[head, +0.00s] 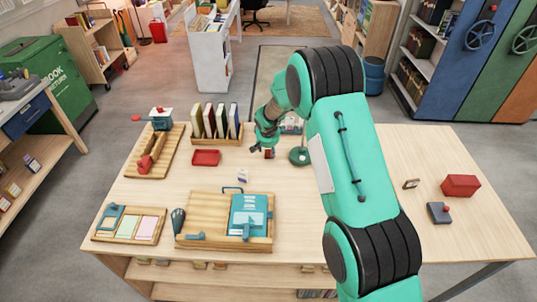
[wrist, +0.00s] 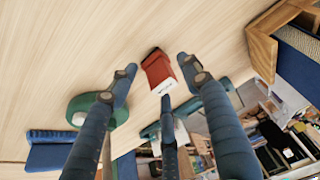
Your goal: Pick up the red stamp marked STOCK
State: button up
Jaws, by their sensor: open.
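A red stamp (wrist: 158,70) with a white label lies or stands on the wooden table in the wrist view. The label's print is too small to read surely. In the head view, a small red part (head: 268,153) shows just below my gripper (head: 266,143). My gripper (wrist: 160,78) is open, with its blue fingers spread around the stamp's sides. No finger clearly touches it. Part of the stamp is hidden by my gripper in the head view.
A green round base (head: 300,157) stands close right of my gripper. A wooden book rack (head: 218,140) and a red tray (head: 206,158) are to the left. A wooden board with a teal book (head: 248,215) lies in front. The table's right middle is mostly clear.

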jog(key=shift+x, duration=0.8)
jog(key=c, duration=1.1)
jog(key=shift+o, duration=0.2)
jog(key=shift+r, duration=0.2)
jog(key=shift+w+r+p, duration=0.1)
jog(key=shift+r+p, duration=0.2)
jog(key=shift+r, duration=1.25)
jog(key=shift+s+d+r, duration=0.1)
jog(key=shift+s+r, duration=0.1)
jog(key=shift+s, duration=0.15)
jog(key=s+d+r, duration=0.1)
jog(key=s+d, duration=0.3)
jog(key=s, duration=1.1)
jog(key=shift+r, duration=0.1)
